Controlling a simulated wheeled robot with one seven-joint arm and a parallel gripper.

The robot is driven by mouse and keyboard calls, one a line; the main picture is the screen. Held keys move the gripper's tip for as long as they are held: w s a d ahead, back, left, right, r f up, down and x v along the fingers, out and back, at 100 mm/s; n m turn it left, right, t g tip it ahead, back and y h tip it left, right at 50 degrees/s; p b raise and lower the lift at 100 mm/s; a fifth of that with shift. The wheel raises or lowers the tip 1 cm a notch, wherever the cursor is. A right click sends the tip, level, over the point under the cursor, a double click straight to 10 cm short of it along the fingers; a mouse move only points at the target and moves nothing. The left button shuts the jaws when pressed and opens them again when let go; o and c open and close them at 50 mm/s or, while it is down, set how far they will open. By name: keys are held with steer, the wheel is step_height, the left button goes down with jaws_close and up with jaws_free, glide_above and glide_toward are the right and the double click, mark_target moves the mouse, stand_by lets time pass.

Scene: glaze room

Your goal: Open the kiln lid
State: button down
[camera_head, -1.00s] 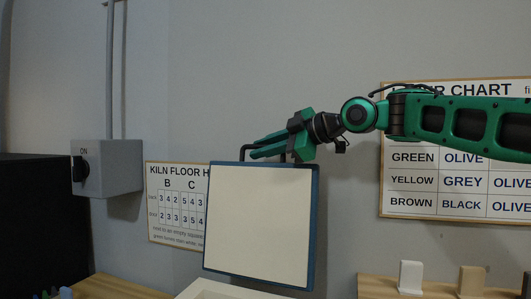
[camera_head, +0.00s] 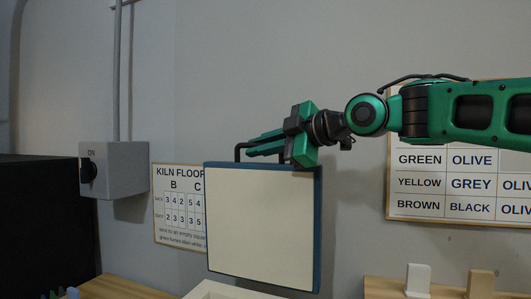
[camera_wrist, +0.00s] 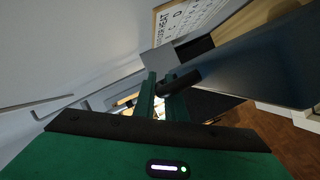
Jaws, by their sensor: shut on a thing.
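The kiln lid (camera_head: 262,228) stands raised, nearly upright, in the head view, its cream inner face towards the camera and a blue rim around it. Its dark handle (camera_head: 240,150) shows at the top edge. My gripper (camera_head: 254,147) lies across the top of the lid, shut on the handle. In the wrist view the green fingers (camera_wrist: 158,97) close at the dark handle bar (camera_wrist: 180,82), beside the dark outer side of the lid (camera_wrist: 255,65). Only a pale rim of the kiln (camera_head: 215,290) shows at the bottom of the head view.
A grey switch box (camera_head: 115,170) marked ON is on the wall at left. A kiln floor chart (camera_head: 178,215) hangs partly behind the lid, and a colour chart (camera_head: 440,205) hangs at right. Small tiles (camera_head: 418,279) stand on a wooden shelf (camera_head: 385,288) at lower right.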

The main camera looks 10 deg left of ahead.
steer(key=c, duration=2.1)
jaws_free()
steer(key=shift+d, duration=0.15)
steer(key=v, duration=1)
steer(key=shift+s+d, duration=0.15)
steer(key=shift+d, duration=0.1)
